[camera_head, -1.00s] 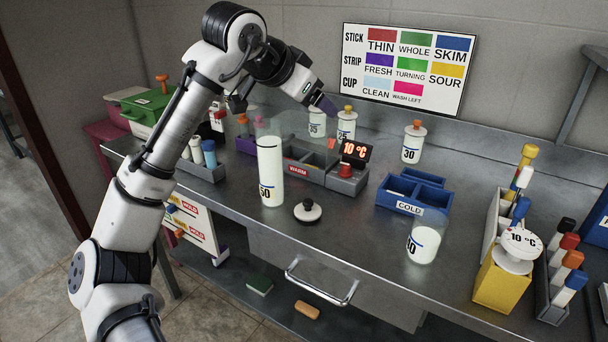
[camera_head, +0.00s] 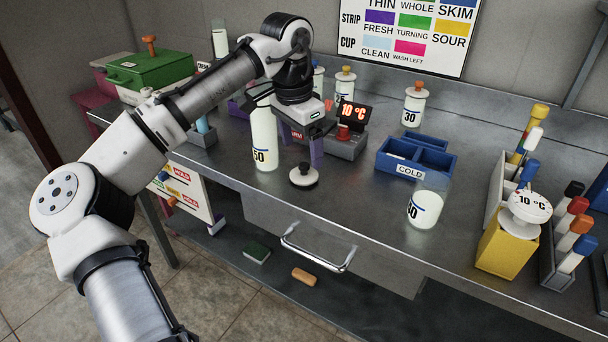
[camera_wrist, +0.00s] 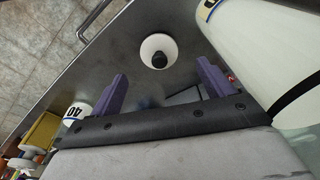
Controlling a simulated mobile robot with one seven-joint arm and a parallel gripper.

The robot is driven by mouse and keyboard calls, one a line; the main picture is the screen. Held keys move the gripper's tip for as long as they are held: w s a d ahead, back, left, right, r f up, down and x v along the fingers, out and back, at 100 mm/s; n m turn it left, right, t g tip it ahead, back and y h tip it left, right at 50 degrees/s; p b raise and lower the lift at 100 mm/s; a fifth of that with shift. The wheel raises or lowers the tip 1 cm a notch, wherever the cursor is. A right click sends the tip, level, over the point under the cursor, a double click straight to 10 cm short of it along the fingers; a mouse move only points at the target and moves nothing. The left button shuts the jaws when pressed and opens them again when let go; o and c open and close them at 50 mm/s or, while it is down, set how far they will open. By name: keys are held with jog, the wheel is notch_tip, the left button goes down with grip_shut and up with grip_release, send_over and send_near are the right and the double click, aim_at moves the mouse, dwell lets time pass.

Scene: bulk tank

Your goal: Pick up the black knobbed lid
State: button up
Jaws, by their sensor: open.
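The lid (camera_head: 304,177) is a white disc with a black knob on top. It lies flat, knob up, on the steel bench near its front edge, right of the tall milk cylinder marked 50 (camera_head: 264,140). In the wrist view the lid (camera_wrist: 158,50) lies beyond the fingertips, roughly between their lines. My gripper (camera_head: 296,152) points down above and just behind the lid, not touching it. Its two purple fingers are apart and empty, which also shows in the wrist view (camera_wrist: 162,80). The left finger is mostly hidden in the head view.
The tall cylinder stands close beside my gripper. The grey warm block with the 10 °C display (camera_head: 352,118) is just behind. A blue COLD tray (camera_head: 417,156) and a jar marked 40 (camera_head: 427,203) stand to the right. Bare bench lies between lid and jar.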

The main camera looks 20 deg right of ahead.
aim_at(304, 164)
jog(key=shift+w+d+f, duration=0.1)
jog(key=shift+d+f, duration=0.1)
jog(key=shift+f, duration=1.2)
jog(key=shift+d+f, duration=0.15)
jog(key=shift+f, duration=1.2)
jog(key=shift+c, duration=0.4)
jog(key=c, duration=1)
